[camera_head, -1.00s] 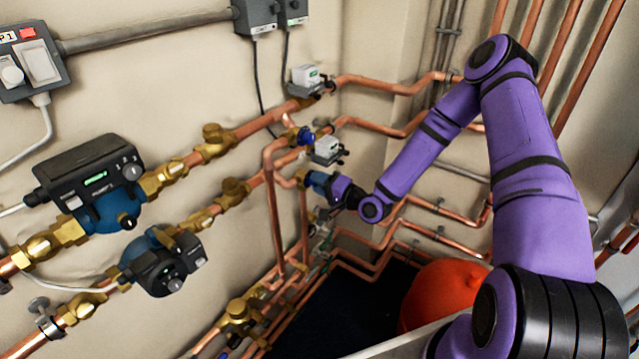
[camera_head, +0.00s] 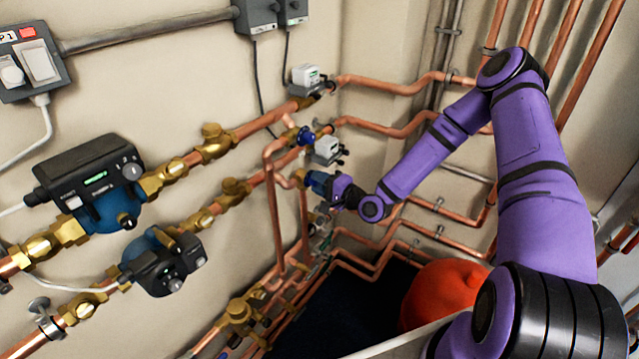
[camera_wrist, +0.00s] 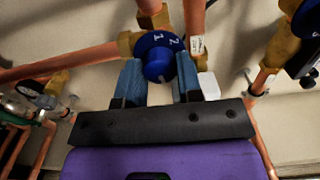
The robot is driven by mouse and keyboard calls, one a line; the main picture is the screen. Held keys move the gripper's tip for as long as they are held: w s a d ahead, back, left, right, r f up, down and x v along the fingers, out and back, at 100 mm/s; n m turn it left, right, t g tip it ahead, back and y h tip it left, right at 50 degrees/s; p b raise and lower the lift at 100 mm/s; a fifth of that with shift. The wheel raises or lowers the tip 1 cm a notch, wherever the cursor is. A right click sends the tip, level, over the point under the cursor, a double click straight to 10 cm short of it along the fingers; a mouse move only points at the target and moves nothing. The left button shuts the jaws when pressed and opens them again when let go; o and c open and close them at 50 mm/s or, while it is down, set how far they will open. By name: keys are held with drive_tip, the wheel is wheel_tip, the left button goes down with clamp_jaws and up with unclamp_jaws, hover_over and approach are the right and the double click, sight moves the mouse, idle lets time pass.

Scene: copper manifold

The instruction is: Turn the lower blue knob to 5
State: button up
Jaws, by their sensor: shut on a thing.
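The lower blue knob (camera_wrist: 157,62) shows in the wrist view on a brass valve body, with the white figures 1 and 2 on its face near the top. My gripper (camera_wrist: 160,82) has its two blue fingers on either side of the knob's round front part, shut on it. In the head view my gripper (camera_head: 318,183) is at the lower valve, and its fingers hide most of the knob. The upper blue knob (camera_head: 306,136) sits above it on the upper pipe branch, apart from my gripper.
A white-and-grey actuator (camera_head: 327,150) sits just above my gripper. Copper pipes (camera_head: 274,215) run close on the left and below. Two pumps (camera_head: 95,185) are on the left wall pipes. An orange-red vessel (camera_head: 440,292) stands at the lower right.

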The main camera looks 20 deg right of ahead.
drive_tip(key=o, duration=0.9)
drive_tip(key=shift+s+d, duration=0.1)
drive_tip(key=v, duration=1)
drive_tip(key=shift+s+d, duration=0.15)
drive_tip(key=shift+s, duration=0.15)
